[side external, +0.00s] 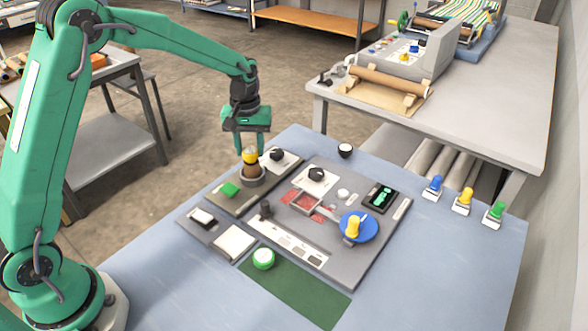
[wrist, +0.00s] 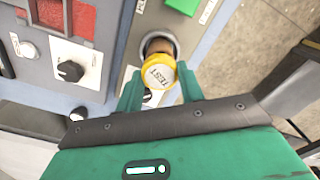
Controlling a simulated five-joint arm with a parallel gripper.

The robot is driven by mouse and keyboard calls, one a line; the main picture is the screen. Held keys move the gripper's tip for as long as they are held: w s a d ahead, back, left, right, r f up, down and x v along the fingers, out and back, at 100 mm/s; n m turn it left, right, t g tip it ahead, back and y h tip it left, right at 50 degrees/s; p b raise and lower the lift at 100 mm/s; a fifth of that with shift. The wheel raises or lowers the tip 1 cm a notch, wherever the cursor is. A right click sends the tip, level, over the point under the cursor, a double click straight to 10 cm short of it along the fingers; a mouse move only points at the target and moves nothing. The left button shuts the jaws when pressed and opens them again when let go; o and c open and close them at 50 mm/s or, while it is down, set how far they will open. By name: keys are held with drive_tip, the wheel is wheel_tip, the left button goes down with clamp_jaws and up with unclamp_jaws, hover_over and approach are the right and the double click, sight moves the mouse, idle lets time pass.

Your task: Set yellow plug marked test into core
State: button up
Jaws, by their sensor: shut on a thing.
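The yellow plug (side external: 250,155) has a round cap, and in the wrist view its cap (wrist: 159,76) reads TEST. Below the cap is a brown body. My gripper (side external: 249,151) is shut on the plug, with one finger on each side of the cap. The plug is at a grey round socket (side external: 253,180), which seems to be the core; the wrist view shows its ring (wrist: 173,42) around the brown lower part. The plug looks nearly upright. How deep it sits is hidden.
Beside the socket are a green block (side external: 230,189) and a black knob (side external: 277,154). A yellow handle (side external: 353,227) stands on a blue disc. Blue (side external: 434,185), yellow (side external: 465,198) and green (side external: 496,212) plugs stand at the right.

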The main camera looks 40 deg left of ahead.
drive_tip(key=shift+f, duration=0.45)
idle(0.6)
drive_tip(key=o, duration=1.6)
drive_tip(key=shift+r, duration=0.1)
drive_tip(key=shift+r, duration=3.45)
